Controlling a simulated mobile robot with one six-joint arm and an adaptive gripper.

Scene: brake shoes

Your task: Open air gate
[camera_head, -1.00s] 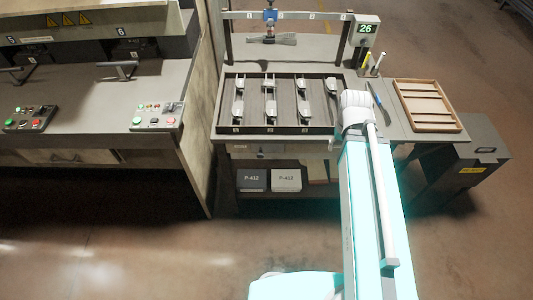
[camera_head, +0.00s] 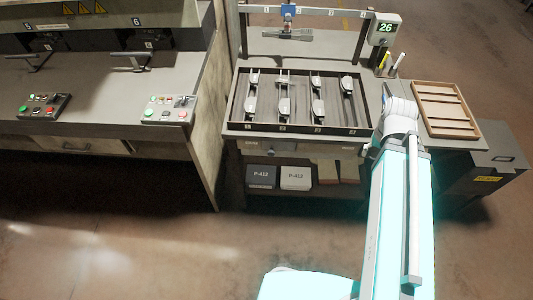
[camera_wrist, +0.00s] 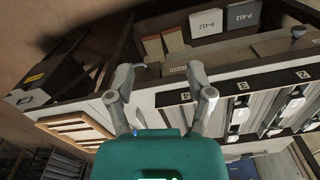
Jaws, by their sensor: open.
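No part is clearly marked as an air gate. A small blue knob (camera_wrist: 298,31) shows at the bench's front side in the wrist view, at the upper right. A small grey fitting (camera_head: 279,148) shows below the tray's front edge in the head view; I cannot tell if it is the same part. My gripper (camera_wrist: 163,75) is open and empty, with its two fingers apart over the bench's front edge, left of the blue knob. In the head view my arm reaches the bench's right part, and the fingers are hidden.
A dark tray (camera_head: 300,130) with brake shoes in several lanes lies on the bench. A wooden rack (camera_head: 474,135) lies at the right. An overhead frame carries a display (camera_head: 384,29) reading 26. Machines with control boxes (camera_head: 166,110) stand left.

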